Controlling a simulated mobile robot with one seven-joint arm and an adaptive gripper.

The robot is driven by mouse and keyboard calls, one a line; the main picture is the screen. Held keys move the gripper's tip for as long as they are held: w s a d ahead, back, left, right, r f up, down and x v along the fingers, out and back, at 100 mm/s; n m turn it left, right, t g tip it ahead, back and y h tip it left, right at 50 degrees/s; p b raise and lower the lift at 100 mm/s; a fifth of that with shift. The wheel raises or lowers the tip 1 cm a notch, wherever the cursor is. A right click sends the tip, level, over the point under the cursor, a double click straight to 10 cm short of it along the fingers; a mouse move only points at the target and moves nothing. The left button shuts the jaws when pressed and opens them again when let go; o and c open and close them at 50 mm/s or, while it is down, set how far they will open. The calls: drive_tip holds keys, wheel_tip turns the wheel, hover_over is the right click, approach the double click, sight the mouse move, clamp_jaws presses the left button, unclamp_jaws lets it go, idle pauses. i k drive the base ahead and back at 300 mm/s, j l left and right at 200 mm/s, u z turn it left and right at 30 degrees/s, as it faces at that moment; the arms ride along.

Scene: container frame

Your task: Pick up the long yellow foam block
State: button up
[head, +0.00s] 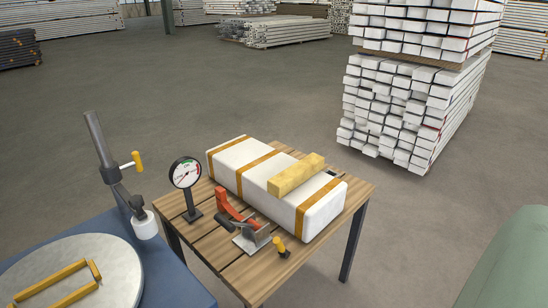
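The long yellow foam block (296,176) lies on top of a white box-like case (236,163) with orange-brown bands. The block sits toward the right part of the case, and its far end points up and to the right. The case lies on a slatted wooden table (193,233) with dark legs. The block's top and near long side show clearly, and nothing covers it. My gripper is not in view.
A gauge on a stand (187,175), a red-handled clamp (236,216) and a small yellow-topped knob (281,246) stand in front of the case. At left, a blue table (186,279) carries a round plate (122,270) and a grey post (98,140). A green rounded surface (515,265) is at lower right.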

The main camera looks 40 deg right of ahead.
sight(280, 185)
drive_tip(key=k+l+z, duration=0.1)
drive_tip(key=k+z, duration=0.25)
drive_tip(key=k, duration=0.25)
drive_tip(key=j+z, duration=0.1)
drive_tip(key=z, duration=0.3)
drive_tip(key=j+z, duration=0.1)
drive_tip(key=z, duration=0.35)
drive_tip(key=j+z, duration=0.1)
drive_tip(key=z, duration=0.3)
drive_tip(key=i+j, duration=0.1)
drive_tip(key=j, duration=0.25)
drive_tip(key=i+j, duration=0.1)
drive_tip(key=j, duration=0.25)
drive_tip(key=i+j, duration=0.1)
drive_tip(key=j, duration=0.2)
drive_tip(key=i+j, duration=0.1)
drive_tip(key=i, duration=0.45)
